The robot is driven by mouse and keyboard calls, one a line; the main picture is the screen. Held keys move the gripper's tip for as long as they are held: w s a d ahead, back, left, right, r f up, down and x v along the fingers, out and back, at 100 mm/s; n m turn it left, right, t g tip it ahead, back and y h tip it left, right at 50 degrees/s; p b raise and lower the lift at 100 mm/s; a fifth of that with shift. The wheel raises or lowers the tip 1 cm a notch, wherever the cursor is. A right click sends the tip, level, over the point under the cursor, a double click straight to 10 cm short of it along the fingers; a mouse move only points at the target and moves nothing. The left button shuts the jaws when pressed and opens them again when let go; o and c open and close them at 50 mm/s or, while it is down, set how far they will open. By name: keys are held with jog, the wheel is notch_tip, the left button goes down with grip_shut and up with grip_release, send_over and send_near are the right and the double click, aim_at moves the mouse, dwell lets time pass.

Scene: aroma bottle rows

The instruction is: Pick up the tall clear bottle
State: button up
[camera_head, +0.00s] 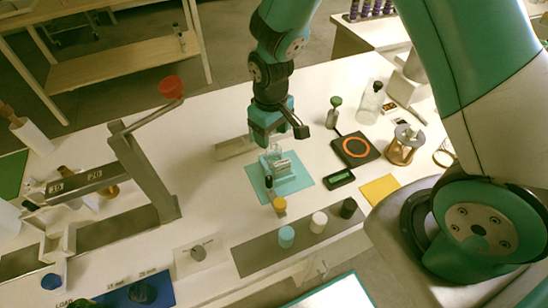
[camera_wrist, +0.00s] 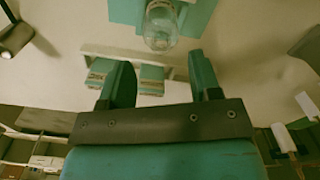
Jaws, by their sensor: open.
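Another clear bottle (camera_head: 370,103) with a dark top stands upright at the back right, away from my gripper. I cannot tell for sure which clear bottle is the tall one.
A black scale (camera_head: 378,150) with an orange ring lies right of the mat. A green-topped item (camera_head: 334,112) stands behind it. A yellow-capped bottle (camera_head: 280,206) and a dark-topped dropper (camera_head: 269,186) are in front. A grey post (camera_head: 150,180) rises at left.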

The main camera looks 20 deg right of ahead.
aim_at(276, 151)
jog(key=shift+f, duration=0.7)
jog(key=f, duration=0.3)
jog(key=s+f+p, duration=0.1)
jog(key=shift+d+f, duration=0.15)
jog(key=shift+d, duration=0.2)
jog(key=shift+w+f, duration=0.1)
jog(key=shift+f, duration=0.35)
jog(key=c, duration=0.8)
